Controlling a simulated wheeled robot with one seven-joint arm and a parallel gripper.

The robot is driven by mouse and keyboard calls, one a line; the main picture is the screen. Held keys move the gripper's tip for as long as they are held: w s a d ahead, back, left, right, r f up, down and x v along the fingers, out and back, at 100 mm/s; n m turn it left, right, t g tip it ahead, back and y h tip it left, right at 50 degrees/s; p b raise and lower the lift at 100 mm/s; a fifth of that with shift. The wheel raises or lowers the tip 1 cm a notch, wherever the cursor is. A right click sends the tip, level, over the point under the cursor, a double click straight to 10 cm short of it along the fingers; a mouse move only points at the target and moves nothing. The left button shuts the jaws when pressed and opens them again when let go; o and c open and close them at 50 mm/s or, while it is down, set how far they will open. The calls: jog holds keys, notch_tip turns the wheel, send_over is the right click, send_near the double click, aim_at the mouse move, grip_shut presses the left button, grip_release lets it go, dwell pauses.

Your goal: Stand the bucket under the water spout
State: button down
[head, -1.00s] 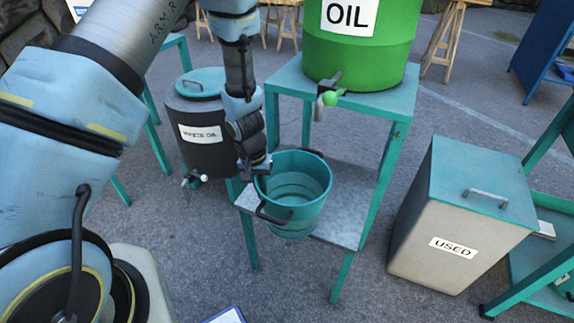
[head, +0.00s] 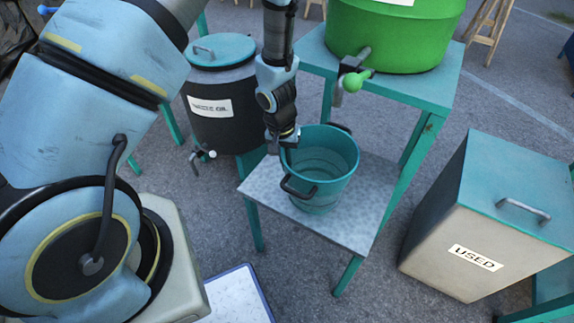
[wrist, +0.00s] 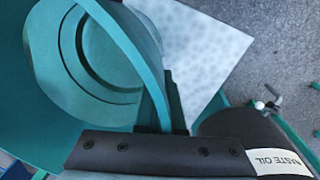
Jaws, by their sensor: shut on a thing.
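My gripper (head: 284,146) is shut on the rim of the teal bucket (head: 322,185) at its left side. The bucket is upright with dark handles, and its inside looks empty. It appears over the pale lower shelf (head: 367,215) of a teal stand; I cannot tell whether it touches the shelf. In the wrist view the bucket (wrist: 60,125) fills the left, with its wall between the fingers. A tap with a green knob (head: 352,81) on the green drum (head: 400,40) is above and slightly right of the bucket in the picture. No water label is readable now.
A dark drum with a teal lid, marked waste oil (head: 222,122), stands left of the stand and has its own tap (head: 202,154). A box marked USED (head: 475,220) stands at the right. The stand's top (head: 432,92) overhangs the back of the shelf.

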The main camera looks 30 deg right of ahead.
jog(key=shift+f, duration=0.1)
jog(key=shift+f, duration=0.15)
jog(key=c, duration=1)
grip_release()
jog(key=shift+c, duration=0.2)
notch_tip(320, 180, up, 12)
jog(key=a+p, duration=0.1)
jog(key=p, duration=0.1)
jog(key=w+a+r+n, duration=0.2)
jog(key=w+a+r, duration=0.1)
jog(key=a+r, duration=0.2)
jog(key=w+a+r+n, duration=0.2)
jog(key=a+r, duration=0.4)
jog(key=a, duration=0.4)
jog(key=shift+w+t+h, duration=0.3)
jog(key=shift+w+h, duration=0.1)
jog(key=shift+w, duration=0.4)
jog(key=shift+o, duration=0.4)
jog(key=s+a+r+n+t+y, duration=0.1)
jog(key=a+r+n, duration=0.2)
jog(key=a, duration=1.2)
notch_tip(320, 180, up, 3)
jog(key=shift+s+r+t, duration=0.2)
jog(key=shift+t, duration=0.2)
